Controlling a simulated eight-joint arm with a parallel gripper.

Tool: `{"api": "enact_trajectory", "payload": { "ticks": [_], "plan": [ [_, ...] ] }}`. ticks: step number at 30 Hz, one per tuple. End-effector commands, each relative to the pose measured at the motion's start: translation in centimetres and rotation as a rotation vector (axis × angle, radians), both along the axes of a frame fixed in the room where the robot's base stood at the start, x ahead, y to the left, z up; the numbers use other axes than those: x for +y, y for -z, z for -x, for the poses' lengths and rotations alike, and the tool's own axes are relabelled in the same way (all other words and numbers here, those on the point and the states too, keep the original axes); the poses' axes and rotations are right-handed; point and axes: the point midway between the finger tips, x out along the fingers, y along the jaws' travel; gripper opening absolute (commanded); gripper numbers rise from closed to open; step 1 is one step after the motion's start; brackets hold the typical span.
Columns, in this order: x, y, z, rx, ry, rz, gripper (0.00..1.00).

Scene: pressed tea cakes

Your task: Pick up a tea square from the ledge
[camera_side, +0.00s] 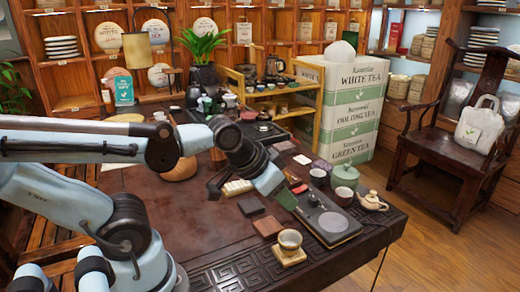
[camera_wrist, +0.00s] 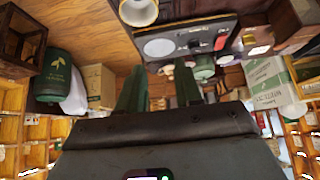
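My gripper (camera_side: 288,201) is over the dark carved table, its green fingers pointing down beside a dark slab-shaped device. In the wrist view my gripper (camera_wrist: 160,72) has its two green fingers spread apart with nothing seen between them. Flat squares that look like pressed tea lie on the table: a dark one (camera_side: 251,205) and a reddish-brown one (camera_side: 268,227) to the left of my fingers. I cannot tell which surface is the ledge.
The dark device (camera_side: 330,222) with a round disc lies just right of my fingers. A cup on a wooden coaster (camera_side: 290,257) stands at the front edge. A green lidded jar (camera_side: 345,178) and a small teapot (camera_side: 372,202) stand at the right. The front-left tabletop is clear.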

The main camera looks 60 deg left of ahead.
Motion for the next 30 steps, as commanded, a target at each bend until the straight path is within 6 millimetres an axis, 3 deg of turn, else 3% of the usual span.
{"api": "enact_trajectory", "payload": {
  "ticks": [1, 7, 17, 23, 30],
  "plan": [
    [0.0, 0.0, 0.0, 0.0, 0.0, 0.0, 0.43],
    [0.0, 0.0, 0.0, 0.0, 0.0, 0.0, 0.72],
    [0.3, -0.1, -0.1, 0.007, -0.033, 0.016, 0.72],
    [3.1, -0.9, -1.1, 0.074, -0.372, 0.18, 0.72],
    [8.9, -1.6, -2.4, 0.158, -1.052, 0.467, 0.72]
  ]
}}
